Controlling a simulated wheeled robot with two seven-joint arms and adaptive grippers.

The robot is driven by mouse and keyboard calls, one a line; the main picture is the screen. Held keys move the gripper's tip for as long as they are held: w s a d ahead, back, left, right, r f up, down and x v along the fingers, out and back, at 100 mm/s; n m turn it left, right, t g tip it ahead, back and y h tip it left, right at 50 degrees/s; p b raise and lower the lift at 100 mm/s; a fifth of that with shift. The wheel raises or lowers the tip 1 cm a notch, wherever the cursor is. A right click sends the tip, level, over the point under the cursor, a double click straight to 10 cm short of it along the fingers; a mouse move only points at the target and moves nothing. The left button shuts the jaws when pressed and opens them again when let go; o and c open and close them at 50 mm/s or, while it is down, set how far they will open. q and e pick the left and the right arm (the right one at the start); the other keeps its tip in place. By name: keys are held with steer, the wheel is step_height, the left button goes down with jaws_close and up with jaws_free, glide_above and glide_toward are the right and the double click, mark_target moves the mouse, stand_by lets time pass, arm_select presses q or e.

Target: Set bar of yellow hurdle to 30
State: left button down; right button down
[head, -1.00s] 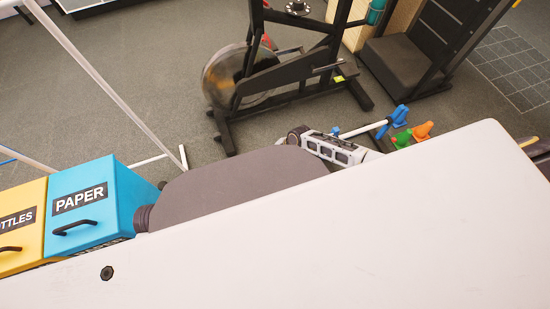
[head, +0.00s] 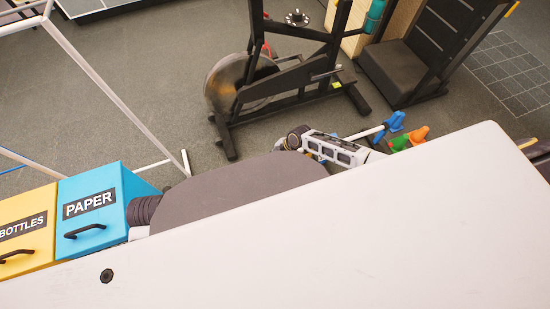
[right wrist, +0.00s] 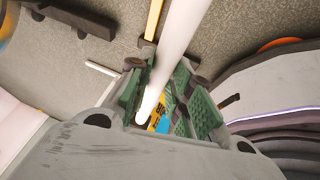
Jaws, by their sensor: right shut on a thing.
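My right gripper (right wrist: 167,74), with green pads, is shut around a white bar (right wrist: 183,30) in the right wrist view. The bar runs from the top edge down between the fingers. A yellow post (right wrist: 154,18) shows at the top, and a yellow part with dark marks (right wrist: 155,119) shows between the fingers. The marks are too small to read. In the head view a white bar (head: 362,133) with a blue piece (head: 393,121) lies beyond my right arm. My right gripper is not clear there, and my left gripper is not in view.
A white surface (head: 330,240) fills the foreground. Orange (head: 419,135) and green (head: 400,141) cones stand past its edge. An exercise bike (head: 270,75) stands behind. A blue paper bin (head: 90,210) and yellow bottles bin (head: 25,232) are at left.

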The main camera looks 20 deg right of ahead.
steer(key=shift+w+r, duration=0.15)
steer(key=shift+r, duration=0.1)
steer(key=c, duration=1.6)
jaws_free()
steer(key=shift+c, duration=0.2)
steer(key=o, duration=0.3)
steer(key=shift+o, duration=0.2)
steer(key=v, duration=1.2)
steer(key=shift+a, duration=0.1)
